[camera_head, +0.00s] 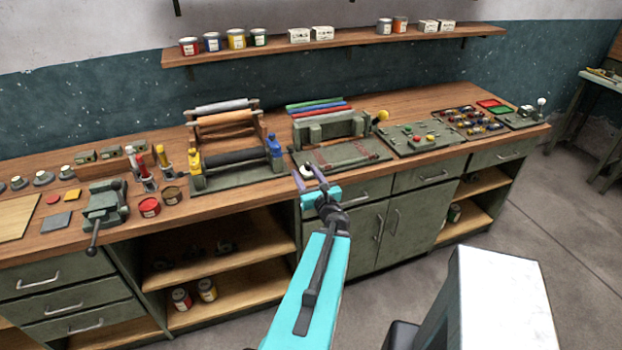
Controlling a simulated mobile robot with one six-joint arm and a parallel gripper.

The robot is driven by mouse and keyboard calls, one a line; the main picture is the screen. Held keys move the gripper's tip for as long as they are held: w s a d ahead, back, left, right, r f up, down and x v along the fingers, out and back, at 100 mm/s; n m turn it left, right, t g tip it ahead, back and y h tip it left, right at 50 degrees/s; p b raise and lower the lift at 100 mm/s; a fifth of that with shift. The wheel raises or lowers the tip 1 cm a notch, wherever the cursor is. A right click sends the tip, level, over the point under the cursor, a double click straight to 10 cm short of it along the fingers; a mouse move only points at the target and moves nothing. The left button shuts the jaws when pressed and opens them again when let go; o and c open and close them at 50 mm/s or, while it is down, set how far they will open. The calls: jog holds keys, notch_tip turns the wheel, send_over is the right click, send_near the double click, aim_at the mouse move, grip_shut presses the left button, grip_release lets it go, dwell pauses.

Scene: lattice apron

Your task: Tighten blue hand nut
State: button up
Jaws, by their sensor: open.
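The blue hand nut (274,146) stands on the right side of the roller press (228,158) on the workbench. A matching yellow hand nut (194,161) is on the press's left side. My gripper (306,171) is open, near the bench's front edge, to the right of and nearer than the blue nut, and apart from it. A small pale round thing shows by the fingers; I cannot tell what it is. How far the blue nut is screwed down cannot be told at this size.
Panels with coloured knobs (425,138) lie farther right. A shelf (340,40) with cans runs above.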

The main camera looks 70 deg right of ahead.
jog(key=shift+a+f, duration=0.1)
jog(key=shift+a, duration=0.05)
jog(key=shift+w, duration=0.1)
dwell(0.4)
